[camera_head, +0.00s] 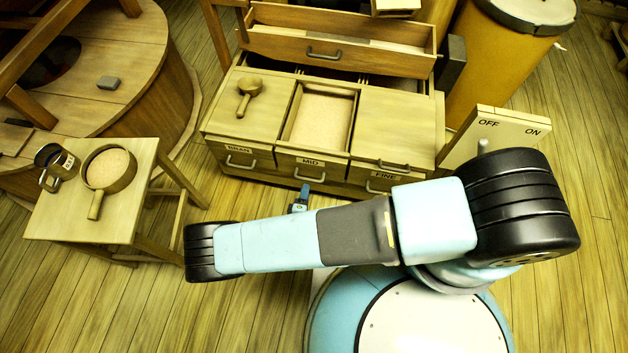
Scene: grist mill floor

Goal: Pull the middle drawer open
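The middle drawer (310,165), labelled MID, is in the low wooden chest between the fronts marked BRAN and FINE. Its front looks about in line with its neighbours. A dark bar handle (309,178) is on it. Behind its front, a rectangular opening shows pale meal (321,119). My gripper (300,199) seems to be the small blue and dark piece just in front of and below the MID handle, apart from it in the picture. My arm hides most of it, so its fingers cannot be made out.
The BRAN front (238,154) and FINE front (382,182) flank it. A scoop (249,94) lies on the chest. An upper open drawer (338,46) is behind. A stool (75,215) with a pan (109,169) and mug (52,163) stands left, an OFF/ON board (497,132) right.

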